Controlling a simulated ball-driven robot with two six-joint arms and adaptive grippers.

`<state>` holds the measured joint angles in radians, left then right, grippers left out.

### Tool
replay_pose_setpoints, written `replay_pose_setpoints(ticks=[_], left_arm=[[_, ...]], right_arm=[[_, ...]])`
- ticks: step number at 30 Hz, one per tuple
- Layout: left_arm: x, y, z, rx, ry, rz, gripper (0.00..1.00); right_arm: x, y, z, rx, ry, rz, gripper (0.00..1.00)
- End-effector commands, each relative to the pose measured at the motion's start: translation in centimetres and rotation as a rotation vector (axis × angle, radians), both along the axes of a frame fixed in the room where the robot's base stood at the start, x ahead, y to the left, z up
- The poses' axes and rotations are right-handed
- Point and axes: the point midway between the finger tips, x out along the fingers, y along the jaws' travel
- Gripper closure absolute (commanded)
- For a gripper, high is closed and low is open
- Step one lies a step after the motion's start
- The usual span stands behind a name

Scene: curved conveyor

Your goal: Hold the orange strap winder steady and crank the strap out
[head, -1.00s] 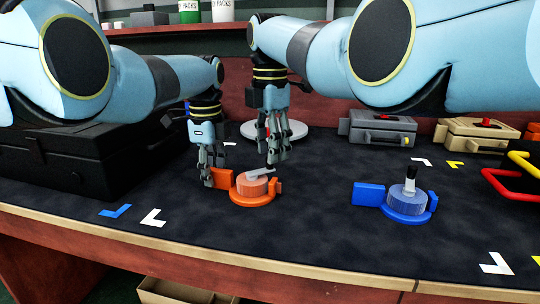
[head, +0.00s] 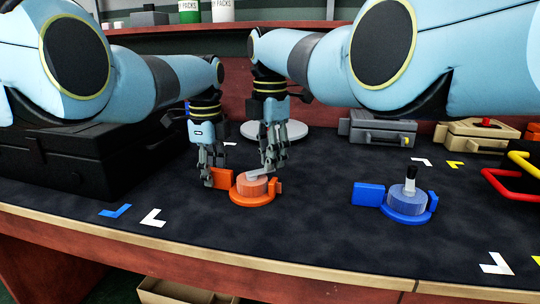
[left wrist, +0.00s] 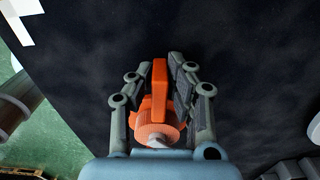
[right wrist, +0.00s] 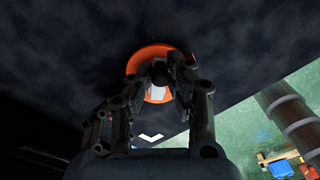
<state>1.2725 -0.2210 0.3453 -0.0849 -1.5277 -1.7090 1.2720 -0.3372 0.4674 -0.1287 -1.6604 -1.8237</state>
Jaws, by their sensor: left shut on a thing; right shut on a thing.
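The orange strap winder (head: 250,199) sits flat on the dark mat, left of centre in the head view. My left gripper (head: 209,181) is shut on the winder's orange side tab; in the left wrist view the tab (left wrist: 159,88) stands between its fingers. The winder's grey crank arm (head: 259,178) lies across the top of the drum. My right gripper (head: 268,170) is shut at the crank's outer end, over the drum. Its fingers hide the crank knob in the head view; a dark knob-like shape (right wrist: 161,73) shows between them in the right wrist view.
A blue winder (head: 404,211) with an upright black knob stands to the right, well apart. A large black case (head: 90,165) is at the left. Grey and tan cases (head: 380,132) line the back. The mat (head: 310,220) between the winders is clear.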

Motion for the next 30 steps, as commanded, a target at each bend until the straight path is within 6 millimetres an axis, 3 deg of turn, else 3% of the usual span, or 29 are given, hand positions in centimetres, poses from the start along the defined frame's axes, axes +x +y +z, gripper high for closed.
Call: replay_pose_setpoints(ticks=[9,18,19,24,30], left_arm=[[0.00,0.02,0.00,0.000,0.000,0.000,1.00],[0.01,0.03,0.01,0.000,0.000,0.001,1.00],[0.01,0.04,0.01,0.001,0.000,0.001,1.00],[0.01,0.04,0.01,0.000,0.000,0.001,1.00],[0.01,0.03,0.01,0.000,0.000,0.000,1.00]], right_arm=[[-0.95,-0.29,0.00,0.000,-0.001,-0.242,1.00],[-1.00,-0.32,0.03,-0.001,0.000,-0.260,1.00],[-1.00,-0.32,0.03,-0.001,0.000,-0.260,0.81],[-1.00,-0.32,0.03,-0.001,0.000,-0.260,0.59],[-1.00,-0.30,0.02,0.000,0.000,-0.259,0.59]])
